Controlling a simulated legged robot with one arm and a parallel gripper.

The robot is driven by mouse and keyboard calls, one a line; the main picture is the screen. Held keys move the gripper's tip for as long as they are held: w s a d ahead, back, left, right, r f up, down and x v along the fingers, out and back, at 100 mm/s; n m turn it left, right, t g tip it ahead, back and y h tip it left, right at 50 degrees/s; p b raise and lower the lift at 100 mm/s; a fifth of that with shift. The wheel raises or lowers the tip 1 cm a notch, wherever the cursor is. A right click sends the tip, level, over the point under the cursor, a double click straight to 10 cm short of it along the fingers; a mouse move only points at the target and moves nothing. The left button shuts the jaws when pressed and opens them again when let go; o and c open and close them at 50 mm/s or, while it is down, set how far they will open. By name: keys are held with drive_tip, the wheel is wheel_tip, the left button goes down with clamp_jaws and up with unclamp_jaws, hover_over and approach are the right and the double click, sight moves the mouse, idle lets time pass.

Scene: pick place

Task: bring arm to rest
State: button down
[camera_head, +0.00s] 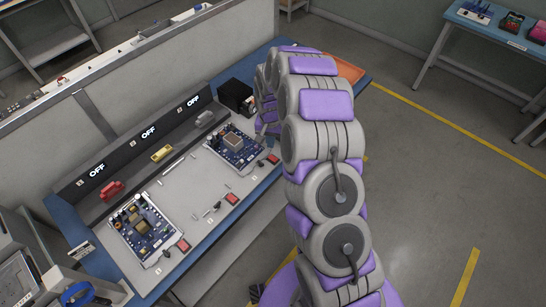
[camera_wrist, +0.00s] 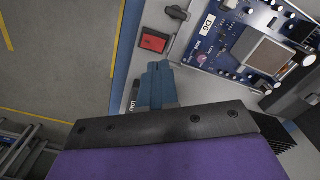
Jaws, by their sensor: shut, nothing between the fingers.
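My arm (camera_head: 325,150) with purple and grey links arches over the right end of the workbench (camera_head: 218,236). My gripper (camera_wrist: 157,68) is shut and empty in the wrist view, its blue-grey fingertips together above the bench edge. It is close to a red button (camera_wrist: 154,40) and a circuit board (camera_wrist: 262,42), apart from the board. In the head view the arm links mostly hide the gripper; the same board (camera_head: 236,146) lies beside it at the right end of the bench.
A second circuit board (camera_head: 143,227) lies at the left of the bench. Red, yellow and grey connectors (camera_head: 161,153) sit along the back panel with several OFF displays. A black box (camera_head: 236,96) and an orange tray (camera_head: 343,68) stand behind. The floor at right (camera_head: 440,170) is clear.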

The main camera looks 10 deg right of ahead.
idle(0.4)
drive_tip(key=s+a+r+n, duration=0.2)
drive_tip(key=s+r+n, duration=0.1)
drive_tip(key=s+r, duration=1.4)
drive_tip(key=s+d+r+n+g, duration=0.1)
drive_tip(key=s+r, duration=0.3)
drive_tip(key=s, duration=0.8)
drive_tip(key=s+d+r, duration=0.1)
drive_tip(key=s+r, duration=0.3)
drive_tip(key=s, duration=0.9)
drive_tip(key=shift+r+n+g, duration=0.2)
drive_tip(key=shift+n+g, duration=0.2)
